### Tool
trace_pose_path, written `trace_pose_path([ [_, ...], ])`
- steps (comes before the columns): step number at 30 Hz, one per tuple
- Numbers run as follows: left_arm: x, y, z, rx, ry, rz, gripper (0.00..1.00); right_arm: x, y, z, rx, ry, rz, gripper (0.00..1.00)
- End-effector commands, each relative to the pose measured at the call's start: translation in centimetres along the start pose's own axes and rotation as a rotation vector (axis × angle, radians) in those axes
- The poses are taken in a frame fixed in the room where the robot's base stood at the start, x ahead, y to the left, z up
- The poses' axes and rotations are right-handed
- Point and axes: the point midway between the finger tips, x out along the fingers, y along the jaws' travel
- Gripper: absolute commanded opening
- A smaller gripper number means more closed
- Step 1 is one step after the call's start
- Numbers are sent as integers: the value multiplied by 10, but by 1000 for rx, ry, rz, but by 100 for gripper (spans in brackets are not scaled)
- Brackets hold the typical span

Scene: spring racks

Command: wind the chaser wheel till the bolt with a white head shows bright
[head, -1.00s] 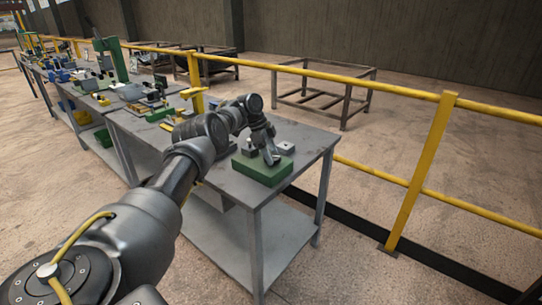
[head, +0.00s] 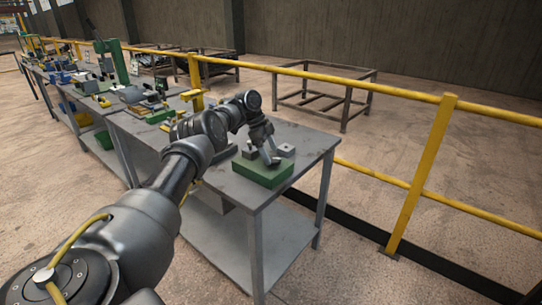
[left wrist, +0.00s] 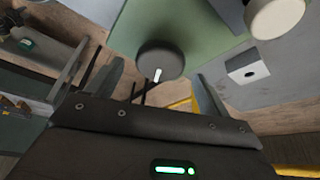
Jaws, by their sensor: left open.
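A green block (head: 262,175) sits near the front end of the grey table. My left gripper (head: 271,158) is right over it, pointing down. In the left wrist view the green block (left wrist: 190,28) carries a dark round wheel (left wrist: 160,56) with a short white mark at its lower edge. My left gripper (left wrist: 160,80) is open, with one finger on each side of the wheel. I cannot tell whether they touch it. A pale, round-headed piece (left wrist: 276,16) at the upper right may be the white-headed bolt; whether it shows bright is unclear. My right gripper is out of view.
A small grey block (head: 286,150) stands on the table beside the green one. Several other fixtures line the tables beyond, such as a green upright press (head: 118,62). A yellow railing (head: 425,165) runs behind the table.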

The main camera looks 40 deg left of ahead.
Motion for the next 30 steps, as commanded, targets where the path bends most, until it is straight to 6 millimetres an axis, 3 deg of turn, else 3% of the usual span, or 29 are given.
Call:
trace_pose_path([
  [6,-45,-1,0,0,2,-4,80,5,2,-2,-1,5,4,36],
  [13,-80,0,1,-1,0,-2,80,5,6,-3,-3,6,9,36],
  [18,-89,0,1,0,0,1,80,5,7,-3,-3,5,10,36],
  [30,-90,0,1,-1,0,1,80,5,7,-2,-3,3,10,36],
])
